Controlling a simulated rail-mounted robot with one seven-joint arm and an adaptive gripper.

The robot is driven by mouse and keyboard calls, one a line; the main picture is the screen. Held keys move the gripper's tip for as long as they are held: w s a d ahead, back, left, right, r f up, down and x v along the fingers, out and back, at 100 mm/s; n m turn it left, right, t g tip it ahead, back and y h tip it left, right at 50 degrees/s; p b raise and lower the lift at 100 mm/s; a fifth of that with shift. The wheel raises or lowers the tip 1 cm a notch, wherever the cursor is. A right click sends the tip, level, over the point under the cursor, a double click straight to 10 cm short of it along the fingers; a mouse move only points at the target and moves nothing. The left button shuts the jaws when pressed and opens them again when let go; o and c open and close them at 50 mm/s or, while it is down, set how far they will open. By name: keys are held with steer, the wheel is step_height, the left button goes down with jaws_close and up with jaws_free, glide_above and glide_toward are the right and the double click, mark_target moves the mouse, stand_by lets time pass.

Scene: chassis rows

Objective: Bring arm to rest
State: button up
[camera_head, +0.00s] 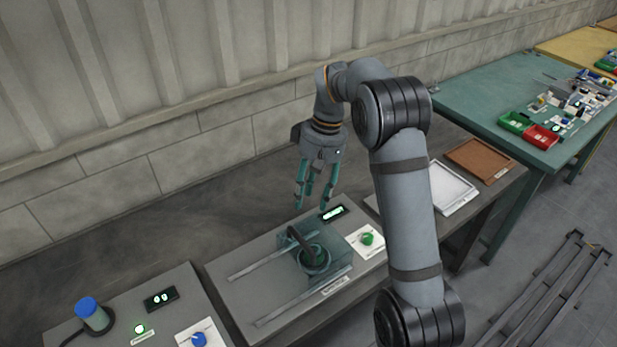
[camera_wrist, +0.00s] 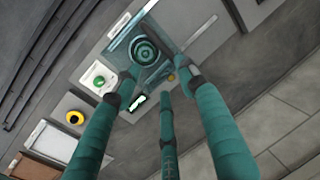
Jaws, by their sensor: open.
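My gripper (camera_head: 317,190) hangs pointing down above the back of the grey workbench (camera_head: 235,282). Its teal fingers are spread and nothing is between them. In the wrist view the open fingers (camera_wrist: 163,92) reach over the bench from above. Below and in front of the gripper stands a clear teal box (camera_head: 334,268) with a dark round device (camera_head: 314,258) in it; the device also shows in the wrist view (camera_wrist: 144,50). The gripper appears apart from the box and the bench. My arm is bent, with its elbow raised to the right of the gripper.
A lit display (camera_head: 333,213) and a green button (camera_head: 367,238) sit beside the box. A white tray (camera_head: 447,190) and a brown tray (camera_head: 480,158) lie to the right. A blue-topped cylinder (camera_head: 92,314) stands at the left. A wall (camera_head: 200,150) runs behind the benches.

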steer(key=shift+f, duration=0.1)
glide_above(302, 231)
steer(key=s, duration=0.5)
step_height(302, 231, down, 12)
steer(key=shift+w+r, duration=0.1)
steer(key=shift+a, duration=0.2)
steer(key=shift+r, duration=0.1)
